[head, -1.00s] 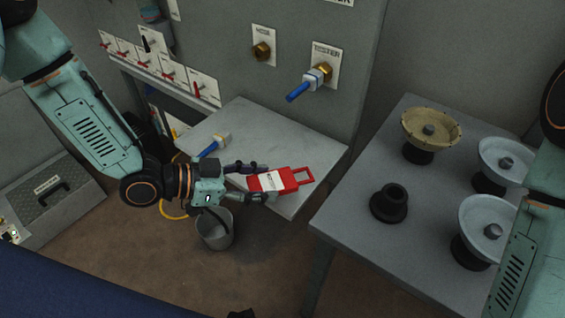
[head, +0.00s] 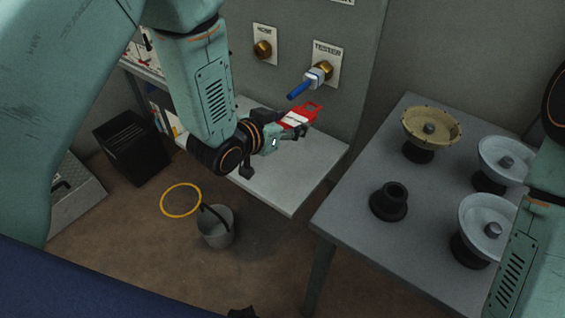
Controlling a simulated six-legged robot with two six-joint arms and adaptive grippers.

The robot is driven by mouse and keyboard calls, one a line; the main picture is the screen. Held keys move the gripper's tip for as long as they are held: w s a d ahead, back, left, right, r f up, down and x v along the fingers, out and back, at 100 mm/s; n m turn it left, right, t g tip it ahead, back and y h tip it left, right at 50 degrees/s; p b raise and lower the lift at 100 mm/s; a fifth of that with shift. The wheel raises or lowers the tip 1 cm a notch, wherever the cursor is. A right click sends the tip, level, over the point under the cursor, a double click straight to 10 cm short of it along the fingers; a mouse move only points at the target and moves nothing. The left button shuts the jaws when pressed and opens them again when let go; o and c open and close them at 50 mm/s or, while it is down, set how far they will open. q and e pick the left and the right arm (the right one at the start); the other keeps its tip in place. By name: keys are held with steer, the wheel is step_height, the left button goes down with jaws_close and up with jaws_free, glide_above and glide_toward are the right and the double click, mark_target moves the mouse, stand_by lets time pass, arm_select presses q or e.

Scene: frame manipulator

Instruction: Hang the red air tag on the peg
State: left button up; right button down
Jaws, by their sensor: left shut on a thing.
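The red air tag (head: 300,116) has a white label and a handle-like loop at its upper right end. My left gripper (head: 280,132) is shut on the tag's lower left end and holds it tilted upward, in front of the grey panel and above the shelf. The tag's loop is just below the blue-handled valve on the brass TESTER fitting (head: 326,69). I cannot tell for sure which part is the peg. My left forearm hides most of the row of white cards on the panel. My right arm shows at the right edge, but its gripper is out of view.
A brass HOSE fitting (head: 263,49) sits left of the tester. The light grey shelf (head: 292,190) juts out below. A bucket (head: 217,228) and yellow ring (head: 166,196) are on the floor. The right-hand table (head: 345,215) holds bowl-like parts and a black part (head: 390,202).

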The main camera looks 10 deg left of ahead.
mark_target(288, 161)
stand_by(0.3)
arm_select(q)
step_height(288, 161, down, 9)
steer(key=b, duration=0.8)
steer(key=shift+r, duration=0.15)
steer(key=shift+f+b, duration=0.35)
steer(key=shift+f, duration=0.2)
steer(key=shift+r, duration=0.15)
steer(key=shift+f, duration=0.25)
steer(key=o, duration=0.9)
steer(key=shift+c, duration=0.2)
steer(key=shift+o, duration=1.1)
